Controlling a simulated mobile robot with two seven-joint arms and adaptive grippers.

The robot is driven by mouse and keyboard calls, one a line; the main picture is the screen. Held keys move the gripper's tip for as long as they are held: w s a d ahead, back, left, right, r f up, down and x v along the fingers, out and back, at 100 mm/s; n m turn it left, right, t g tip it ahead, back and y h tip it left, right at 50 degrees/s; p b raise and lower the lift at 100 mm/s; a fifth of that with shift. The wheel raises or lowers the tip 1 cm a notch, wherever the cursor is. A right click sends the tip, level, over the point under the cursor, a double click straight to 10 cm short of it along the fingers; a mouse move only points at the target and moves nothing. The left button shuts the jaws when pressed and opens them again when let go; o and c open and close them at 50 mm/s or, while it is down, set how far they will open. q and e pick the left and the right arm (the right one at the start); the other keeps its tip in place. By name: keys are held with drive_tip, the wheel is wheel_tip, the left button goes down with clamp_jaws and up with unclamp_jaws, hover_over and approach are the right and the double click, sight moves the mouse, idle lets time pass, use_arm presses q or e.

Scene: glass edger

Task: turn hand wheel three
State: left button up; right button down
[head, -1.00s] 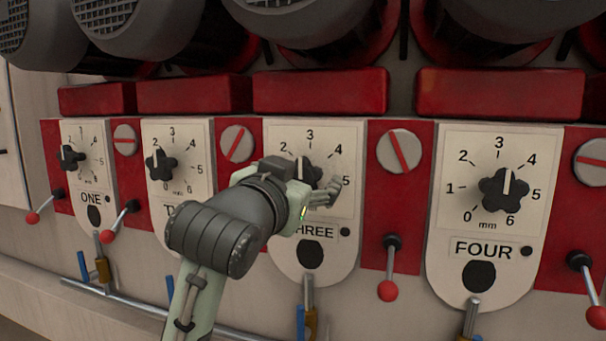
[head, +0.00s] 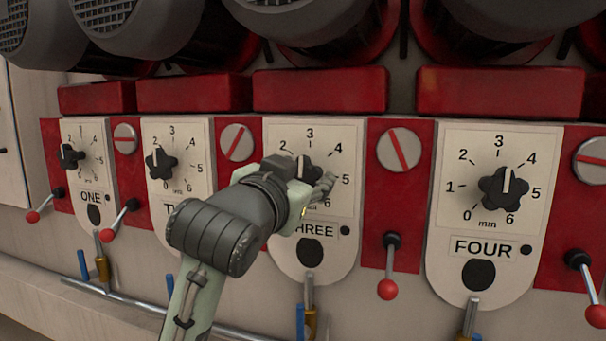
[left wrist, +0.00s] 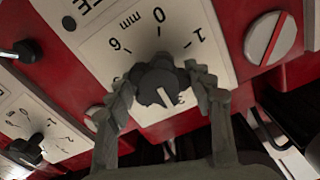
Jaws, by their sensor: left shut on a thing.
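Hand wheel three (head: 308,168) is a black lobed knob with a white line, on the white dial plate (head: 345,215) marked THREE. My left gripper (head: 314,182) is at this wheel and hides much of it in the head view. In the left wrist view the wheel (left wrist: 160,88) sits between the two fingers of my left gripper (left wrist: 163,85), which are closed on its sides. Its white line shows there, as do the dial marks 6, 0 and 1. My right gripper is not in view.
Hand wheels one (head: 69,156), two (head: 159,163) and four (head: 503,188) stand on plates beside it. Red-balled levers (head: 387,289) stick out between plates. Dark motors (head: 290,20) and red blocks (head: 320,90) are above. A pipe (head: 130,303) runs below.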

use_arm(q)
drive_tip(key=m, duration=0.5)
drive_tip(key=shift+f+m, duration=0.1)
drive_tip(key=shift+m, duration=0.2)
drive_tip(key=m, duration=0.3)
drive_tip(key=shift+m, duration=0.3)
drive_tip(key=m, duration=0.9)
drive_tip(key=shift+f, duration=0.1)
drive_tip(key=shift+d+m, duration=0.1)
drive_tip(key=shift+m, duration=0.4)
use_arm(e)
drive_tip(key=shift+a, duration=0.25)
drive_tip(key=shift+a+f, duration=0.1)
use_arm(q)
drive_tip(key=o, duration=1.2)
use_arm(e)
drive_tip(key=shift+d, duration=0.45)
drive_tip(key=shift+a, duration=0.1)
